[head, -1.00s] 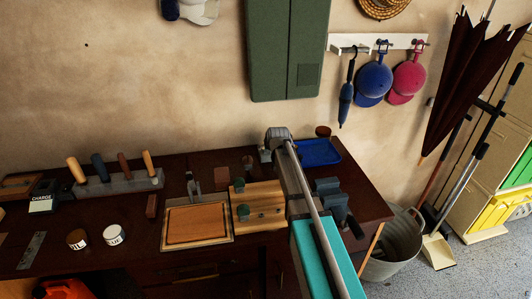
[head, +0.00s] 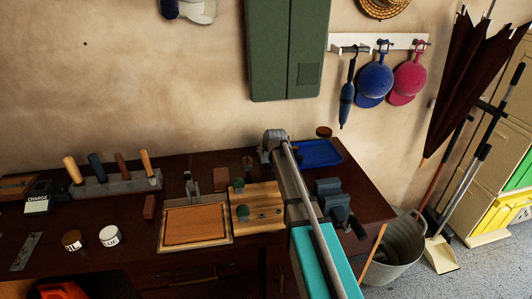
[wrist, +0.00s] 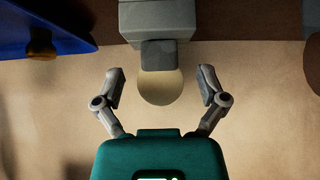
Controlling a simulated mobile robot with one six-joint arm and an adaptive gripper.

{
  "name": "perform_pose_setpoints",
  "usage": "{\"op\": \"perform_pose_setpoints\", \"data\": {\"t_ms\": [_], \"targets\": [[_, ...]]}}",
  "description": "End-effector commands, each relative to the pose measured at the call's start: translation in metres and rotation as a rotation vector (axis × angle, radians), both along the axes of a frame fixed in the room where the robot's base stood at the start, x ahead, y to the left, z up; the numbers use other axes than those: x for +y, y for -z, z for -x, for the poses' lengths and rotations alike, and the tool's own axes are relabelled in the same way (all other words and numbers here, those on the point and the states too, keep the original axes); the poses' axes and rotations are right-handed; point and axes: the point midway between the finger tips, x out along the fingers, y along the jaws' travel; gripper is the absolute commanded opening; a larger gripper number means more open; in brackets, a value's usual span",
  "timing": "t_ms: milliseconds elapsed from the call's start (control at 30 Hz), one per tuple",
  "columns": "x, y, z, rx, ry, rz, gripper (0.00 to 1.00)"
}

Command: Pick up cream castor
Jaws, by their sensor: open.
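In the wrist view, a pale cream rounded thing (wrist: 160,88), which looks like the cream castor, shows against the beige wall. A small dark grey block covers its upper part in the picture. My gripper (wrist: 160,72) is open, with one finger to each side of the cream piece and clear gaps between. I cannot tell the depth between them. The gripper holds nothing. In the head view I cannot make out the cream castor, and my arm reaches over the right part of the dark workbench (head: 355,195).
A larger grey block (wrist: 157,18) adjoins the small one. The blue tray (head: 318,153) lies at the bench's back right, near a brown round piece (head: 324,131). A wooden block with green knobs (head: 265,203), a cutting board (head: 196,225) and a grey vise (head: 335,205) crowd the bench.

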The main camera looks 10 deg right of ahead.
Motion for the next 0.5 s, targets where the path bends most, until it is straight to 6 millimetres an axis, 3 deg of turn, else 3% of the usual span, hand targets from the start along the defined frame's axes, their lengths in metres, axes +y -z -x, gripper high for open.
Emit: {"op": "perform_pose_setpoints", "data": {"t_ms": [200, 500], "targets": [[0.0002, 0.0141, -0.0131, -0.001, 0.000, 0.000, 0.91], [0.0003, 0.0144, -0.0145, -0.001, 0.000, 0.000, 0.91]]}}
